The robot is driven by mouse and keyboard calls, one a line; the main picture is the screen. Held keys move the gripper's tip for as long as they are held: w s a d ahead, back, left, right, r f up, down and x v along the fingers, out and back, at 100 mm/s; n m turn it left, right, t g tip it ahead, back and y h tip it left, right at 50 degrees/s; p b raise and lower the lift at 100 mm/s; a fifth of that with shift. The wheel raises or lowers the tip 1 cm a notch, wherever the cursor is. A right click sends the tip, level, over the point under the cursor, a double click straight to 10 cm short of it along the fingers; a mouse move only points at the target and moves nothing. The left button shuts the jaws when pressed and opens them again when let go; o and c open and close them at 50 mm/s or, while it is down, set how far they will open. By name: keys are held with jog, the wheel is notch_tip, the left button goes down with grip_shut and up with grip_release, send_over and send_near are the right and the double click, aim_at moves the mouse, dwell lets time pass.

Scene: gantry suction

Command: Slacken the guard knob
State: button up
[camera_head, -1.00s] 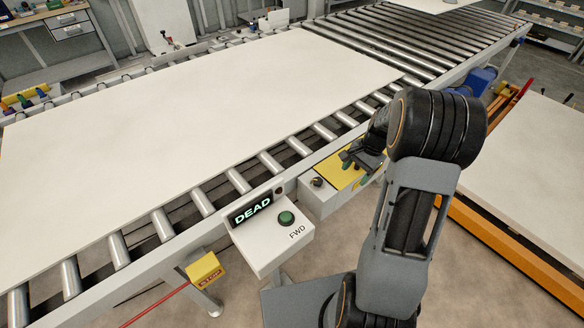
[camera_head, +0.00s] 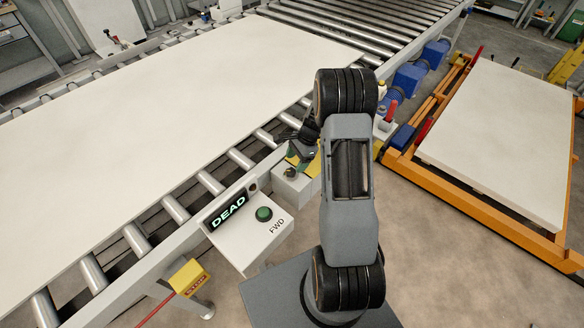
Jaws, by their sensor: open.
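My gripper (camera_head: 296,150) hangs over a small grey box with a yellow cover (camera_head: 314,166) on the near side of the roller conveyor. It is open, small in view and partly hidden by my arm. A small dark knob (camera_head: 290,172) stands on the box's left part, just below my gripper. I cannot tell whether this is the guard knob, nor whether my gripper touches anything. Green parts show by the fingers, but their shape is unclear. My arm hides the right part of the box.
A control box (camera_head: 250,228) reads DEAD and has a green FWD button (camera_head: 264,214). A yellow STOP box (camera_head: 189,278) hangs to its left. A large pale board (camera_head: 150,110) lies on the rollers. An orange lift frame (camera_head: 480,215) bearing another board is at right.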

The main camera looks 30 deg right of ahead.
aim_at(291, 171)
jog(key=shift+x, duration=2.2)
jog(key=c, duration=0.9)
